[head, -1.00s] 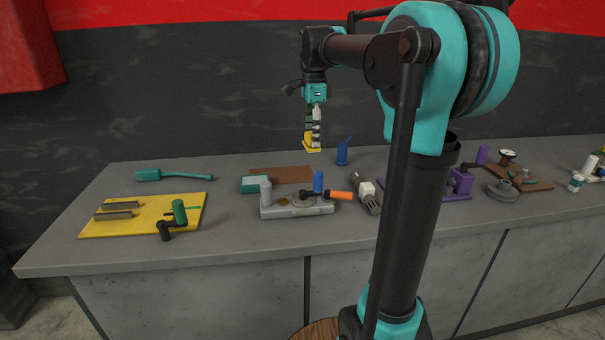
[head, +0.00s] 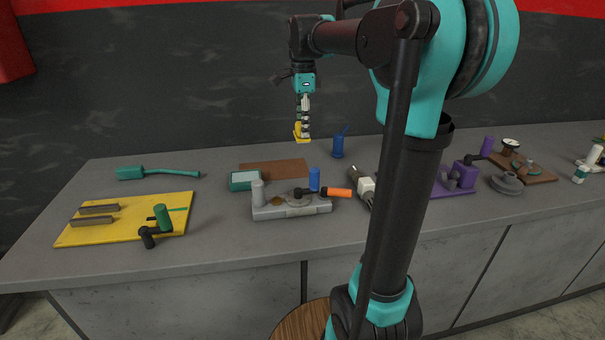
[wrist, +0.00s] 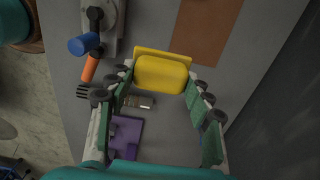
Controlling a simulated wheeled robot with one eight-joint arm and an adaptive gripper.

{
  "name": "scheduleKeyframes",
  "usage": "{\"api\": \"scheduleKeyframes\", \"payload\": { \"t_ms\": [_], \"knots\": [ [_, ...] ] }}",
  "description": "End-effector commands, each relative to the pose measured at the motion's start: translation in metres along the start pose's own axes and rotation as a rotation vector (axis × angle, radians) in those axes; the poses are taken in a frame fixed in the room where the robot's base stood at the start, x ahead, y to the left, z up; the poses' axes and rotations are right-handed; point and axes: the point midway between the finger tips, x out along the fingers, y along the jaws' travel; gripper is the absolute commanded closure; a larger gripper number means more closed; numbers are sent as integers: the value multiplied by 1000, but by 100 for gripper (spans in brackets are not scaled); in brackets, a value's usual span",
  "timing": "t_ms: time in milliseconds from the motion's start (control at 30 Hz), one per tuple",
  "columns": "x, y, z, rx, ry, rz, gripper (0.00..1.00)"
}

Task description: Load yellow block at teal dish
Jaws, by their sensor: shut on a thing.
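My gripper (head: 304,118) is shut on the yellow block (head: 302,134) and holds it in the air above the back of the counter. In the wrist view the yellow block (wrist: 160,73) sits between the fingertips, with a wider flat part along its far edge. The teal dish (head: 244,180), a small box shape with a grey top face, sits on the counter below and to the left of my gripper in the head view. It touches or overlaps the edge of a brown mat; I cannot tell which. I cannot make out the dish in the wrist view.
The brown mat (head: 275,169) lies behind a grey fixture (head: 291,208) with an orange-handled lever (head: 339,193). A blue cup (head: 338,151) stands to the right. A yellow board (head: 105,232) lies at left, a teal tool (head: 157,173) behind it. Counter between is clear.

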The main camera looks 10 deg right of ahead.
Motion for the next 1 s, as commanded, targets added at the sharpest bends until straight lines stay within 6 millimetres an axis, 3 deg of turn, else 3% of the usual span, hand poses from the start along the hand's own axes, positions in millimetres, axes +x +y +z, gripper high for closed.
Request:
{"api": "scheduleKeyframes", "payload": {
  "t_ms": [200, 400, 1000],
  "knots": [
    [55, 0, 0, 0, 0, 0, 80],
    [96, 0, 0, 0, 0, -1, 80],
    [154, 0, 0, 0, 0, -1, 80]
  ]
}}
